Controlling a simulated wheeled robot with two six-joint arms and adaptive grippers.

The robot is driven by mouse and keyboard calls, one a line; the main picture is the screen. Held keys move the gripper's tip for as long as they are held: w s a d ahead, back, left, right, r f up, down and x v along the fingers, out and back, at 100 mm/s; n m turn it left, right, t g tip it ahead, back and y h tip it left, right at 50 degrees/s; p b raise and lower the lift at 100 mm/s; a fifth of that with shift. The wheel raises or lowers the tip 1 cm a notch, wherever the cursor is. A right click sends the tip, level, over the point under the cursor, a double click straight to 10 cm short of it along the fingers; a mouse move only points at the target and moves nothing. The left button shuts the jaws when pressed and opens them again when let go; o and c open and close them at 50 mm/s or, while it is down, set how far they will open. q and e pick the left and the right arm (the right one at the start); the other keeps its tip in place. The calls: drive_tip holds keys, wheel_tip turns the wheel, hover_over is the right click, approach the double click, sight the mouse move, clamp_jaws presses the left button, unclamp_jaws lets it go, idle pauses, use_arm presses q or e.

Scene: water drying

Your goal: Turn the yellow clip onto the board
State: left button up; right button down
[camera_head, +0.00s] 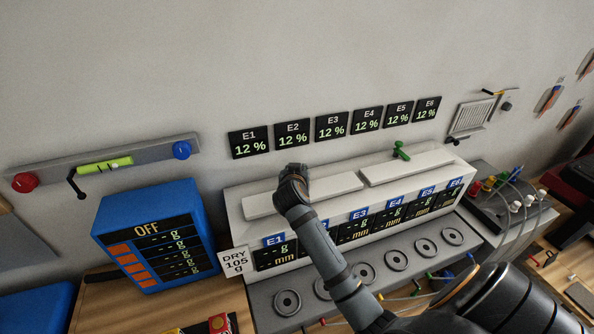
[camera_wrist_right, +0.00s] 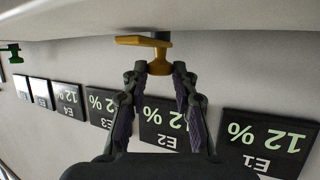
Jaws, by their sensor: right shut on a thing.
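The yellow clip (camera_wrist_right: 145,42) shows at the top centre of the right wrist view, against the pale board (camera_wrist_right: 230,22). Its wide bar points left and its stem runs down between my right fingertips. My right gripper (camera_wrist_right: 160,72) is shut on this stem. In the head view my right gripper (camera_head: 292,177) is over the left white board (camera_head: 325,191) on top of the scale unit; it hides the yellow clip there. Whether the bar touches the board I cannot tell. My left gripper is not in view.
A green clip (camera_head: 401,151) stands at the right white board (camera_head: 405,168). Several E1 to E6 displays (camera_head: 292,134) hang on the wall behind. A blue OFF panel (camera_head: 150,240) stands left, below a wall level bar (camera_head: 150,158). Round scale plates (camera_head: 397,260) line the front.

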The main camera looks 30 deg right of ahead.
drive_tip(key=c, duration=1.1)
unclamp_jaws()
drive_tip(key=v, duration=0.7)
drive_tip(key=shift+s+a+r, duration=0.15)
drive_tip(key=shift+s+a, duration=0.05)
drive_tip(key=shift+d, duration=0.15)
